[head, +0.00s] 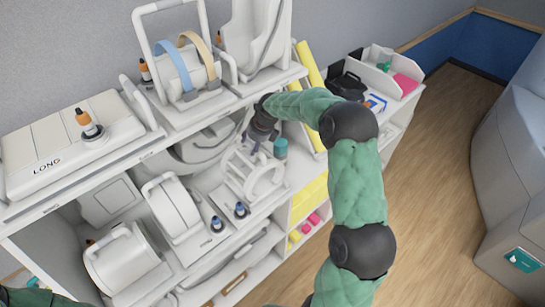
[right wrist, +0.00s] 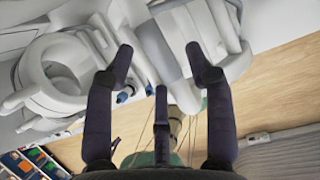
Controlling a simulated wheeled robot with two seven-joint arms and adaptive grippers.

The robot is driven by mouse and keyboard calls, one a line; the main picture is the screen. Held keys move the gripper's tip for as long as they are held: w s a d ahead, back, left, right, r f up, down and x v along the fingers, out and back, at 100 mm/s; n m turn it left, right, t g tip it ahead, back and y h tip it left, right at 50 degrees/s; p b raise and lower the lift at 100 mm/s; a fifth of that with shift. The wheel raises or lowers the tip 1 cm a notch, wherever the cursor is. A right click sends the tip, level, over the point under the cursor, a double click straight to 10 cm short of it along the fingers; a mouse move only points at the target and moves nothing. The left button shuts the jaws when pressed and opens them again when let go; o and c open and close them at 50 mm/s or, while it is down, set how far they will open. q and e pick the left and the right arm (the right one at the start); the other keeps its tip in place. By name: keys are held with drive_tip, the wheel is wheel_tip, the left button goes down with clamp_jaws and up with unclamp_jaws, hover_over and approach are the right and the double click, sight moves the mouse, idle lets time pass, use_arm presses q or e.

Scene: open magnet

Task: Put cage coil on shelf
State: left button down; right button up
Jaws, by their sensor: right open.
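The likely cage coil, a white open frame with curved bars (head: 256,178), stands on the middle shelf in the head view. In the right wrist view, a white ringed frame that looks like it (right wrist: 62,72) is at the left. My right gripper (head: 257,138) is at the upper edge of this frame in the head view, partly hidden by its own arm. The white shelf unit (head: 135,157) runs along the wall. My left gripper is out of view.
A white padded coil (head: 173,207) stands left of the frame, with blue-topped plugs (head: 240,209) nearby. Yellow boards (head: 308,68) stand at right. The wooden floor (head: 435,170) is clear.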

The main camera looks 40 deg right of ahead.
drive_tip(key=s+d+b, duration=0.3)
drive_tip(key=s, duration=0.8)
drive_tip(key=shift+s, duration=0.4)
drive_tip(key=shift+r, duration=0.1)
drive_tip(key=s+a+f+n+g+y, duration=0.1)
drive_tip(key=s+a+f+n, duration=0.1)
drive_tip(key=a+f+n, duration=0.7)
drive_tip(key=s+a+f+n+g+y, duration=0.15)
drive_tip(key=a+f+n, duration=0.45)
drive_tip(key=f, duration=0.6)
drive_tip(key=s+a+f+n+g, duration=0.1)
drive_tip(key=s+a+f+n, duration=0.5)
drive_tip(key=s+a+n, duration=0.25)
drive_tip(key=s+a+f+n+g, duration=0.1)
drive_tip(key=s+a+f+n, duration=0.4)
drive_tip(key=s+a+n, duration=0.3)
wheel_tip(320, 180, down, 24)
drive_tip(key=n+b, duration=0.1)
drive_tip(key=b, duration=2.4)
drive_tip(key=shift+a+r, duration=0.2)
drive_tip(key=shift+a, duration=0.1)
drive_tip(key=shift+t, duration=0.25)
